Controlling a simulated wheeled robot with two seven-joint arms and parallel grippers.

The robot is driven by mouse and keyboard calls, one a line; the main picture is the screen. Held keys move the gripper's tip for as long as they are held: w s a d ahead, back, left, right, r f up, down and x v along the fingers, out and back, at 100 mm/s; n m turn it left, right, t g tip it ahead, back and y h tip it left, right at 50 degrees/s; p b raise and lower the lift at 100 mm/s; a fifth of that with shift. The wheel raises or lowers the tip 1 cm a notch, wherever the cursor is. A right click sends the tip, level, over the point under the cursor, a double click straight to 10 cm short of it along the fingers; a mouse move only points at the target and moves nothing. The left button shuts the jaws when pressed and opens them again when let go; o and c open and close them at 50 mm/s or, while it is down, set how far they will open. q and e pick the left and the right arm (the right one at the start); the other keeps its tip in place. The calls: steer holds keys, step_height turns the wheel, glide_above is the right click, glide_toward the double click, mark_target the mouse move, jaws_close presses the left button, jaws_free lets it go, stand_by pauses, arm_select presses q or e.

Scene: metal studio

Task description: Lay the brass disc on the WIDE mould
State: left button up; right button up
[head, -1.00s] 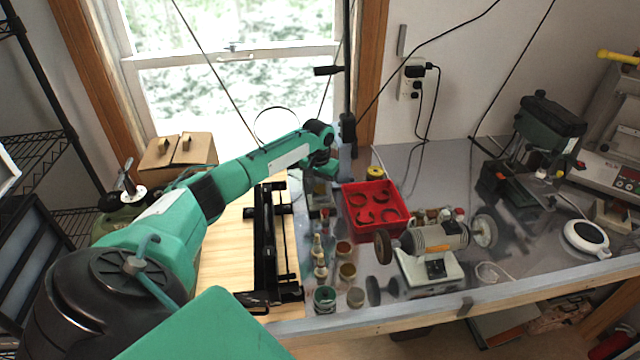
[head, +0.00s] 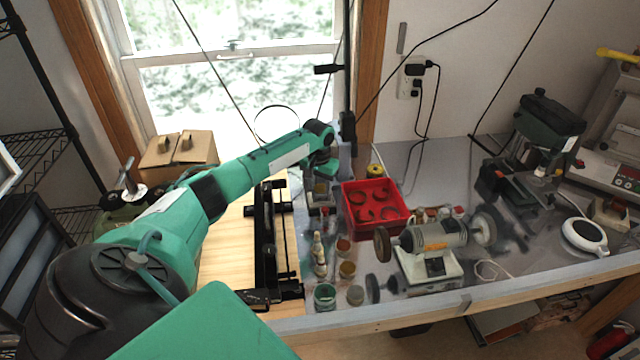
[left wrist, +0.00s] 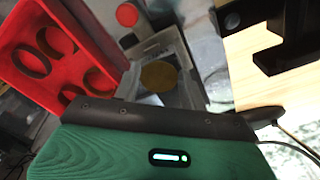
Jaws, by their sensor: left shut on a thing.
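The brass disc (left wrist: 158,75) shows in the left wrist view as a flat dull-gold round just in front of my gripper. In the head view only a small yellowish patch shows below the gripper. My left gripper (head: 321,178) points down left of the red bin and is shut on the disc; its fingertips are hard to make out. A grey, box-like metal piece (left wrist: 190,62) lies below the disc, and its edge also shows in the head view (head: 318,210). I cannot tell whether it is the WIDE mould, or whether the disc touches it. My right gripper is not in view.
A red bin (head: 348,222) with ring shapes stands close right of the gripper. A black clamp frame (head: 266,250) on a wooden board is to the left. Small bottles and pots (head: 325,297) stand nearer me, and a bench grinder (head: 432,238) is to the right.

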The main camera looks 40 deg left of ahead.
arm_select(q)
steer(key=o, duration=1)
steer(key=shift+o, duration=0.2)
steer(key=shift+r, duration=0.1)
steer(key=shift+r, duration=0.35)
step_height(320, 180, up, 13)
steer(key=b, duration=0.4)
steer(key=shift+s, duration=0.45)
steer(key=shift+d, duration=0.1)
